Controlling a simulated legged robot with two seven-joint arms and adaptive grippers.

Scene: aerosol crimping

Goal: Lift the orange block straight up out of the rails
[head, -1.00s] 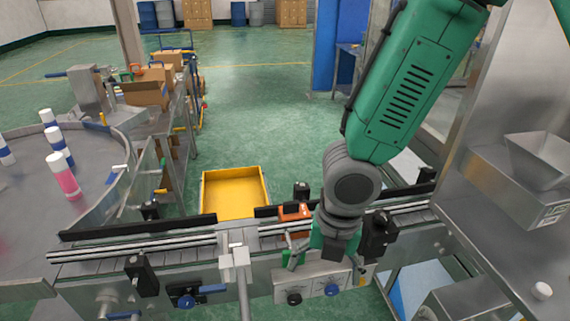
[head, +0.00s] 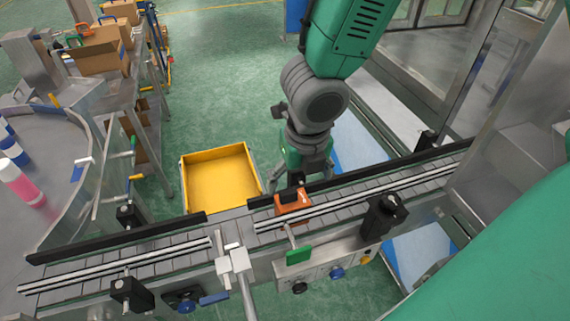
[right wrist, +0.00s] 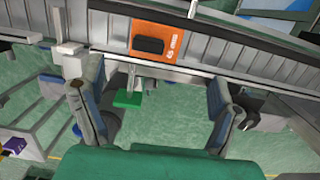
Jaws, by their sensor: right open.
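The orange block (head: 292,207) sits on the conveyor between its guide rails (head: 370,200). In the right wrist view the block (right wrist: 172,42) shows a black raised part on top and a white printed marking. My right gripper (head: 300,178) is on the far side of the conveyor, just behind the block in the head view. In the right wrist view its two fingers (right wrist: 155,70) are spread wide and empty, with the block beyond the fingertips. The head view partly hides the fingertips. My left gripper is not in view.
A yellow bin (head: 220,180) stands behind the conveyor. A round table with bottles (head: 20,185) is at left.

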